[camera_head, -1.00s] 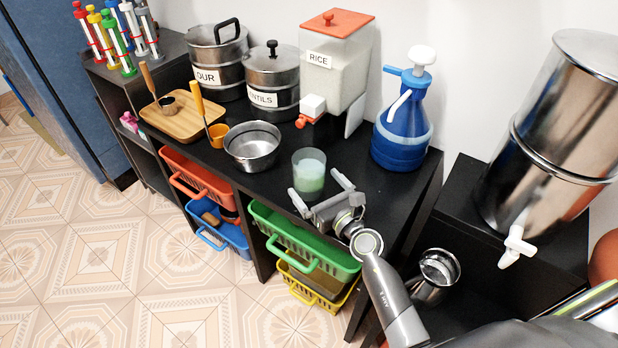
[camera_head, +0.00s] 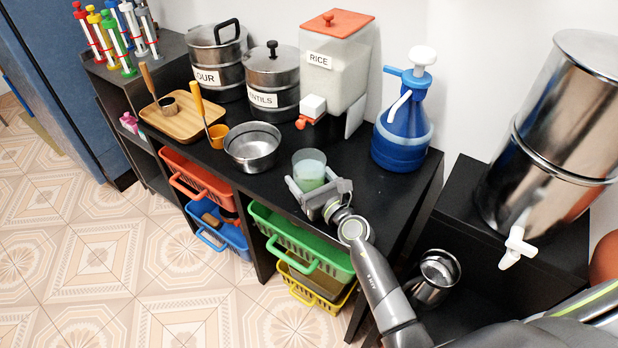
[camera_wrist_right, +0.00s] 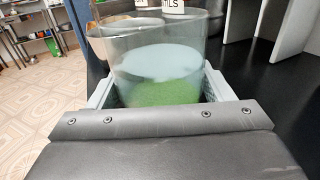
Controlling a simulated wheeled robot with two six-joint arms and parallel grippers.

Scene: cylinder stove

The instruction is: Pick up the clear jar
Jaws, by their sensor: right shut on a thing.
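The clear jar (camera_head: 309,165) stands upright on the black shelf top, with whitish and green content showing through its wall. It also fills the middle of the right wrist view (camera_wrist_right: 155,60). My right gripper (camera_head: 314,188) is around the jar's lower part, with one finger on each side, shut on it. In the right wrist view the fingers (camera_wrist_right: 155,92) sit against the left and right of the jar. The jar's lower front is hidden behind the gripper body. My left gripper is not in view.
A metal bowl (camera_head: 252,146) stands left of the jar, and the rice dispenser (camera_head: 333,75) stands behind it. A blue pump bottle (camera_head: 402,125) is to the right. The shelf's front edge is close, above the green basket (camera_head: 300,243).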

